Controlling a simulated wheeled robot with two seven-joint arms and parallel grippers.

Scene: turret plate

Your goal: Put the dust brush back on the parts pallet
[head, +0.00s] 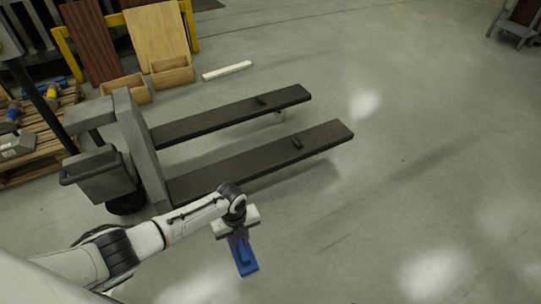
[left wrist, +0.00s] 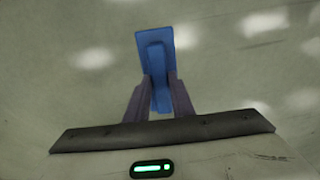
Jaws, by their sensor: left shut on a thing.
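My left gripper (head: 239,240) is shut on the blue dust brush (head: 247,268) and holds it over the grey floor. In the left wrist view, the two dark fingers of the gripper (left wrist: 160,98) close on both sides of the brush (left wrist: 155,45), and its flat blue end sticks out past them. A wooden pallet (head: 46,148), which seems to be the parts pallet, stands at the left edge with a grey box and blue-and-yellow items on it. It is partly cut off by the frame and hidden behind dark posts. My right gripper is not in view.
A pallet jack with two dark forks (head: 230,116) stands between my left arm and the back area. Wooden bins (head: 172,74), leaning boards (head: 158,35) and a white bar (head: 227,70) are behind it.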

